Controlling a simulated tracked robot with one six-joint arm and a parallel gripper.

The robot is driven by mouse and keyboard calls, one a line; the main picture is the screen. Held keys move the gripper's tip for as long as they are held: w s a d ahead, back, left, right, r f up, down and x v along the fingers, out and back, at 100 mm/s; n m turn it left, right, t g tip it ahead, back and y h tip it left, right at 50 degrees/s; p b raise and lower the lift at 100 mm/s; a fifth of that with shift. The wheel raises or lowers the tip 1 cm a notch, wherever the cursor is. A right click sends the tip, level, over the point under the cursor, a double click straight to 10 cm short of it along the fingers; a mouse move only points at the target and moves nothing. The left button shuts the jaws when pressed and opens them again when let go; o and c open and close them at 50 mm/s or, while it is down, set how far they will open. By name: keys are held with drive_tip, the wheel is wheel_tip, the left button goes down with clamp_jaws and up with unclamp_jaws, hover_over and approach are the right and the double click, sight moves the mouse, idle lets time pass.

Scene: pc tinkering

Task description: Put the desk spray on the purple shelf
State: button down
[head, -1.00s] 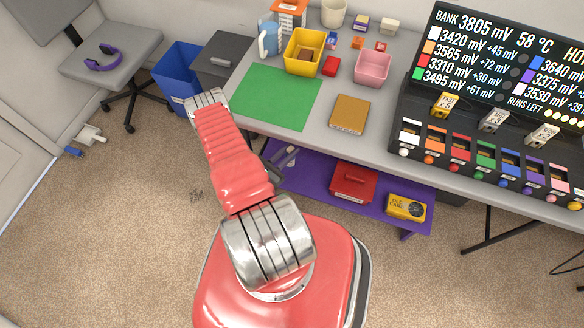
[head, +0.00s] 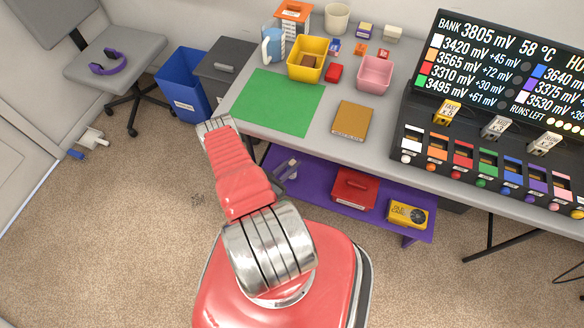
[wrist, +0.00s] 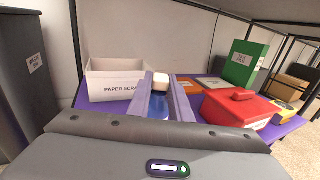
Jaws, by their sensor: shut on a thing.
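The desk spray, a blue bottle (wrist: 158,104) with a white cap, stands roughly upright between my fingers in the wrist view; its base is hidden by my gripper body. My gripper (wrist: 165,100) is shut on it. The purple shelf (head: 318,195) lies under the grey desk; its surface also shows in the wrist view (wrist: 133,108). In the head view my gripper (head: 287,169) is at the shelf's left end, partly hidden by my arm, and the spray cannot be made out. I cannot tell whether the bottle touches the shelf.
On the shelf are a white paper scrap box (wrist: 112,84) at left, a red case (wrist: 240,107) at right, a green file box (wrist: 246,62) and a yellow box (head: 408,213). A grey bin (wrist: 28,70) stands left. Some purple surface is bare around my fingers.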

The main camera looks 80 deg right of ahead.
drive_tip(key=shift+f, duration=1.95)
drive_tip(key=c, duration=1.6)
unclamp_jaws()
drive_tip(key=shift+o, duration=0.2)
drive_tip(key=shift+a, duration=0.15)
drive_tip(key=v, duration=1.1)
drive_tip(key=shift+w+a, duration=0.2)
drive_tip(key=shift+a, duration=0.15)
drive_tip(key=shift+w, duration=0.1)
